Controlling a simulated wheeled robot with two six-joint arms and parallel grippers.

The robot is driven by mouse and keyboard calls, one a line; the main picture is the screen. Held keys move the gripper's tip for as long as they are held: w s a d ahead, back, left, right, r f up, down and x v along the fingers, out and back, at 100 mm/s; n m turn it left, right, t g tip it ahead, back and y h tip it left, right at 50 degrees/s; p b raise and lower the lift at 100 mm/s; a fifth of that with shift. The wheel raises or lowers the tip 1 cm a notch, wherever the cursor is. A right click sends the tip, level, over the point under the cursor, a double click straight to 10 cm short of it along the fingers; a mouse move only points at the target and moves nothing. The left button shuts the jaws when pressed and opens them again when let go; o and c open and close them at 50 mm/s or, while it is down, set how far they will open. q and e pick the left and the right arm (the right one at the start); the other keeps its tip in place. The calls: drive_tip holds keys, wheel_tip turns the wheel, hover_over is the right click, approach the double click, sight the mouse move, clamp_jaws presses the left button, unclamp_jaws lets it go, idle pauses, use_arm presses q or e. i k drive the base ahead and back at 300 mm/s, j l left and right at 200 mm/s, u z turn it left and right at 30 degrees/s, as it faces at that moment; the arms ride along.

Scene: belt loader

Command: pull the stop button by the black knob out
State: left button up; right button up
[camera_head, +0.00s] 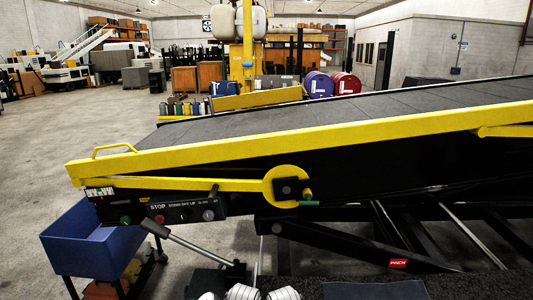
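The control panel (188,209) is on the near side of the belt loader, below the yellow rail, and carries the word STOP at its left. A small red stop button (160,218) sits under that word. A dark knob (184,217) is just right of it, and a silver round knob (208,215) is further right. The button is too small to tell whether it is in or out. Neither of my grippers can be made out; only pale ribbed parts, perhaps mine, show at the bottom edge.
A green button (125,220) sits left of the panel. A metal lever (200,247) slants out below it. A blue bin (85,240) on a cart stands at the left. A yellow disc (285,187) with a green-tipped handle is right of the panel. Open floor lies further left.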

sight(159, 219)
drive_tip(key=i+j, duration=0.1)
drive_tip(key=j, duration=0.3)
drive_tip(key=i+j, duration=0.1)
drive_tip(key=j, duration=0.3)
drive_tip(key=i+j, duration=0.1)
drive_tip(key=j, duration=0.3)
